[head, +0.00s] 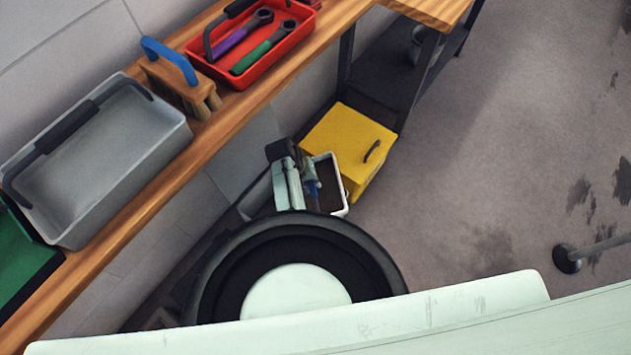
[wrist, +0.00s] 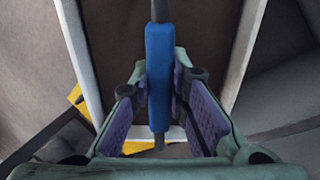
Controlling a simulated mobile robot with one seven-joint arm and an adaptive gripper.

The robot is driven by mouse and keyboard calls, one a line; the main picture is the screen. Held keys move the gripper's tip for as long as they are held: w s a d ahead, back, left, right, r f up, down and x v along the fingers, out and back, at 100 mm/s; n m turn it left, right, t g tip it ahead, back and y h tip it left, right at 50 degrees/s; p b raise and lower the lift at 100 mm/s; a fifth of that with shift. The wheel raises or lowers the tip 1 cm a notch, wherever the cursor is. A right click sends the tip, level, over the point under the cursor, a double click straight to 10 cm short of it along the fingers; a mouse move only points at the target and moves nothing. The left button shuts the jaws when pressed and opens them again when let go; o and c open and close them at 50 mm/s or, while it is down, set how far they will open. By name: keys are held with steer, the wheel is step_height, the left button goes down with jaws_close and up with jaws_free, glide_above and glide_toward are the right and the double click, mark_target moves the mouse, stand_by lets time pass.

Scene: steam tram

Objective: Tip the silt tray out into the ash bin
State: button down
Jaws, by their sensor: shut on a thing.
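A pale-rimmed tray with a dark brown inside, which looks like the silt tray (head: 341,172), shows beside the yellow box in the head view. In the wrist view its pale rim (wrist: 79,45) runs down both sides of the brown inside. A blue grip (wrist: 159,60) on a thin dark bar crosses above the tray. My gripper (head: 309,182) is shut on this blue grip, one finger on each side. My arm hides part of the tray. I cannot tell whether it is lifted or tilted. No ash bin can be clearly made out.
A yellow box (head: 340,140) with a dark handle stands on the floor right behind the tray. The wooden bench (head: 235,115) holds a grey tray (head: 110,165), a blue-handled brush (head: 178,85) and a red tray (head: 262,58) with wrenches.

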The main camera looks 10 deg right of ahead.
steer(key=shift+w+a+f+h+b, duration=0.15)
steer(key=shift+a+h+b, duration=0.2)
steer(key=shift+h+b, duration=0.25)
steer(key=shift+s+a+f+h+b, duration=0.15)
steer(key=shift+a+h+b, duration=0.15)
steer(key=shift+h+b, duration=0.3)
steer(key=shift+w+a+r+h, duration=0.1)
steer(key=shift+a+r+h, duration=0.2)
steer(key=shift+a+h, duration=0.15)
steer(key=shift+a+r+h+b, duration=0.3)
steer(key=shift+a+h+b, duration=0.3)
steer(key=shift+h+b, duration=0.35)
steer(key=shift+a+r+h+b, duration=0.3)
steer(key=shift+a+h+b, duration=0.3)
steer(key=shift+h+b, duration=0.3)
steer(key=shift+a+r+h+b, duration=0.3)
steer(key=shift+a+h+b, duration=0.4)
steer(key=shift+h, duration=0.4)
steer(key=shift+d, duration=0.1)
step_height(320, 180, up, 5)
steer(key=y+p, duration=0.9)
steer(key=y, duration=0.4)
